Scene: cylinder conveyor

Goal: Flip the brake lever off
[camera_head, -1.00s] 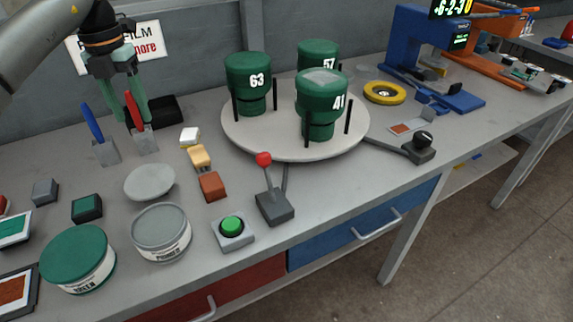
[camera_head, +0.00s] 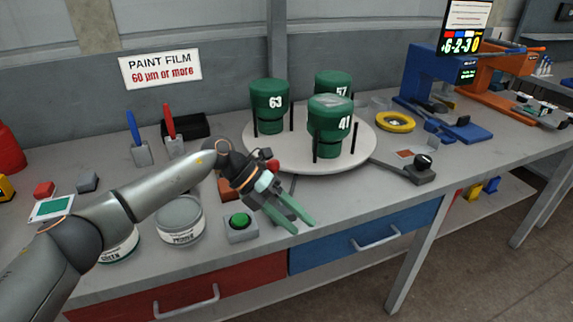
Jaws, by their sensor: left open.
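A lever with a red knob (camera_head: 267,153) stands in front of the turntable (camera_head: 362,150). My left gripper and wrist hide most of its stick and base. A second lever with a black knob (camera_head: 423,161) sits on a dark base at the turntable's right, joined to it by a flat bar. I cannot tell from the view which one is the brake lever. My left gripper (camera_head: 304,227) is open and empty, its green fingers pointing down and right over the table's front edge, in front of the red-knobbed lever. My right gripper is out of view.
Green numbered cylinders (camera_head: 328,140) stand on the turntable among black posts. A green button (camera_head: 240,221) and a grey tin (camera_head: 181,222) are left of my gripper. A yellow ring (camera_head: 395,122) and a blue machine (camera_head: 428,75) are at the right. The tabletop right of my gripper is clear.

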